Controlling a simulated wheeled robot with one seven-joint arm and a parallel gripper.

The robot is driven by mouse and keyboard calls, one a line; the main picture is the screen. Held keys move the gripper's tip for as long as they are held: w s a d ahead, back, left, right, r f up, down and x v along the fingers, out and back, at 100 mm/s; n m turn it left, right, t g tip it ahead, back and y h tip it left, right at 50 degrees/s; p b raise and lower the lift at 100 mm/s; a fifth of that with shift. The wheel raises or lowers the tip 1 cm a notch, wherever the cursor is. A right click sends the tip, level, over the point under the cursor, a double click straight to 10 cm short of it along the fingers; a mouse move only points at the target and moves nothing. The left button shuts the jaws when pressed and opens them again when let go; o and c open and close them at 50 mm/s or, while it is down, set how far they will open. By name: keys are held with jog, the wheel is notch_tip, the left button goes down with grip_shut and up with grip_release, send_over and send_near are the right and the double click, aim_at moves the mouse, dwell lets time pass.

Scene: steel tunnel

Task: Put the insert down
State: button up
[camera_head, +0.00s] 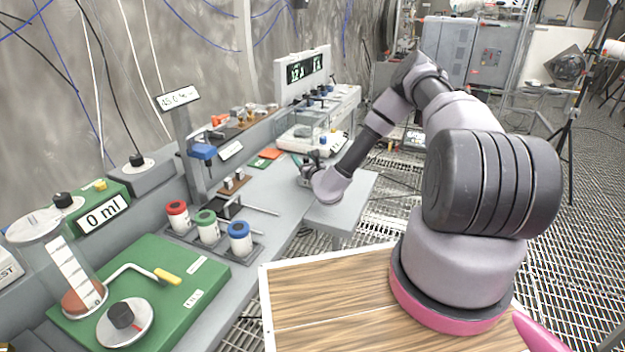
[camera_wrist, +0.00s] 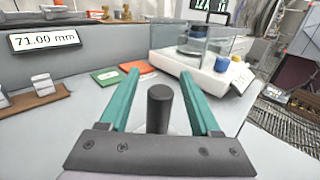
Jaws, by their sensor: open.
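My gripper (camera_wrist: 160,85) is open, its two teal fingers apart over the grey bench top. A dark upright cylinder (camera_wrist: 160,108), which looks like the insert, stands between the fingers with clear gaps on both sides. Its lower end is hidden behind the dark gripper body, so I cannot tell whether it rests on the bench. In the head view my gripper (camera_head: 299,162) is low at the bench, beyond my wrist. A green pad (camera_wrist: 107,76) and an orange pad (camera_wrist: 139,68) lie flat beyond the left finger.
A glass-walled white balance (camera_wrist: 190,62) stands behind the fingers on the right. A display reading 71.00 mm (camera_wrist: 45,40) is at left, above a wooden rack (camera_wrist: 35,98). Red, green and blue-lidded jars (camera_head: 207,227) stand nearer on the bench. Bare bench lies around my gripper.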

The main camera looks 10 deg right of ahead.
grip_shut()
dwell(1.4)
